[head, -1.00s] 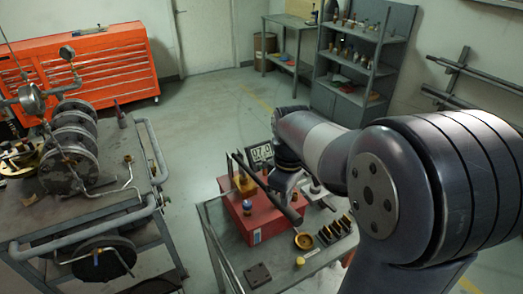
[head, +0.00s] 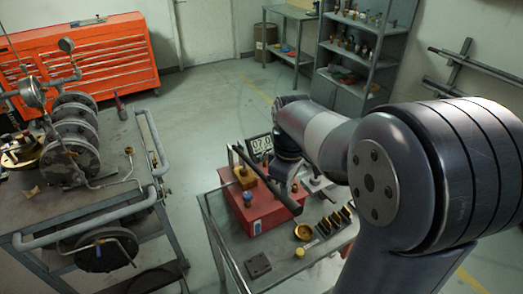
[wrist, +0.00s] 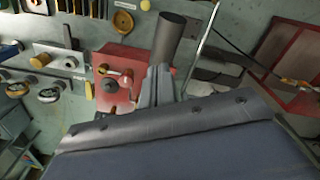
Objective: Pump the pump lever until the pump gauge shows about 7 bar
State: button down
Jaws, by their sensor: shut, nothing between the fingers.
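The red pump box (head: 257,212) sits on the grey cart. Its long dark pump lever (head: 272,184) slants across the top from upper left to lower right. My gripper (wrist: 158,82) is shut and empty. In the head view it is close beside the lever, mostly hidden by my wrist. A dark cylinder, perhaps the lever's end, stands near the fingertips in the wrist view; contact cannot be told.
The grey cart (head: 283,266) also holds a brass cup (head: 303,232), a row of dark pieces (head: 334,222) and a dark plate (head: 258,265). A bench (head: 26,189) with flanged pipework and dial gauges stands at left. Open floor lies between.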

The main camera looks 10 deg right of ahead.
jog(key=shift+r, duration=0.1)
dwell(0.6)
notch_tip(320, 180, up, 5)
jog(key=p, duration=0.4)
jog(key=shift+s, duration=0.1)
